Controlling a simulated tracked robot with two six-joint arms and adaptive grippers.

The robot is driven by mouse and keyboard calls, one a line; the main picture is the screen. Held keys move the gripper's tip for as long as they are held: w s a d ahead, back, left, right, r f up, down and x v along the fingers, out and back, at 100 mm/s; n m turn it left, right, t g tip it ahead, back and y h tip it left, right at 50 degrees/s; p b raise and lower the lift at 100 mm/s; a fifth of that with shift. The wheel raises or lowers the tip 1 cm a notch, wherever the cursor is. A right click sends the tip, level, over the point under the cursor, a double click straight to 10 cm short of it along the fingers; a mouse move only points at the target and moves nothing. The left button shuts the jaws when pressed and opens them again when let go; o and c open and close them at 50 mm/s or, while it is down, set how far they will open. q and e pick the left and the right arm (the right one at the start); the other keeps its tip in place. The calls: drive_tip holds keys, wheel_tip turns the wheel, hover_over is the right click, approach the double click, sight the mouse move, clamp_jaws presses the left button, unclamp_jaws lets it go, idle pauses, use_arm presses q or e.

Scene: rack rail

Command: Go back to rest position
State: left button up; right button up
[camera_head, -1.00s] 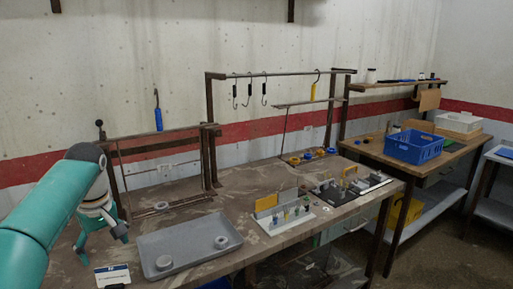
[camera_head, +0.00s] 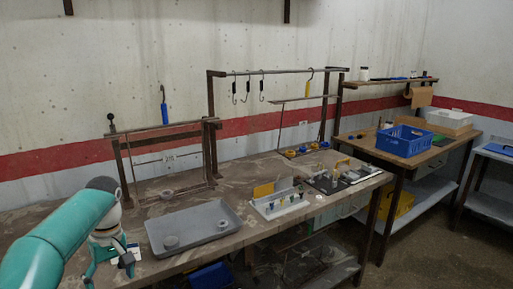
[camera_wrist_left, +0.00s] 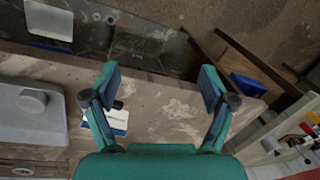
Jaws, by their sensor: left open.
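My left gripper (camera_head: 110,268) is low at the front left of the bench, in front of the left end of the grey tray (camera_head: 232,226). In the left wrist view the same gripper (camera_wrist_left: 158,82) has its two fingers wide apart with nothing between them. A white card with a blue band (camera_wrist_left: 117,122) lies on the bench, partly behind one finger. The rack rail (camera_head: 275,72) carries several hooks; three are dark (camera_head: 248,88) and one has a yellow handle (camera_head: 308,88). A blue-handled hook (camera_head: 164,112) hangs at the left frame. My right gripper is out of view.
A side table at the right bears a blue crate (camera_head: 404,142). A blue bin (camera_head: 212,276) is below the bench.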

use_arm(q)
drive_tip(key=s+d+f+m+g+h, duration=0.1)
drive_tip(key=s+d+f, duration=0.15)
drive_tip(key=f, duration=0.45)
drive_tip(key=s+d+f+m+g, duration=0.1)
drive_tip(key=s+d+f, duration=0.15)
drive_tip(key=f, duration=0.45)
drive_tip(key=s+d+f+m+g+h, duration=0.1)
drive_tip(key=s+d+f+m, duration=0.1)
drive_tip(key=s+d+f, duration=0.5)
drive_tip(key=s+d+f+m+h, duration=0.1)
drive_tip(key=s+d+f+h, duration=0.15)
drive_tip(key=s+f, duration=0.4)
drive_tip(key=s+d+f+m+t, duration=0.1)
drive_tip(key=s+d+f, duration=0.25)
drive_tip(key=s, duration=0.25)
drive_tip(key=s+d+f+m+t, duration=0.1)
drive_tip(key=s+d+f, duration=0.1)
drive_tip(key=s+d, duration=0.3)
drive_tip(key=w+t, duration=0.2)
drive_tip(key=w+a+m+t, duration=0.1)
drive_tip(key=w, duration=0.1)
drive_tip(key=shift+f+h+p, duration=0.25)
drive_tip(key=shift+f+p, duration=0.05)
drive_tip(key=shift+p, duration=0.05)
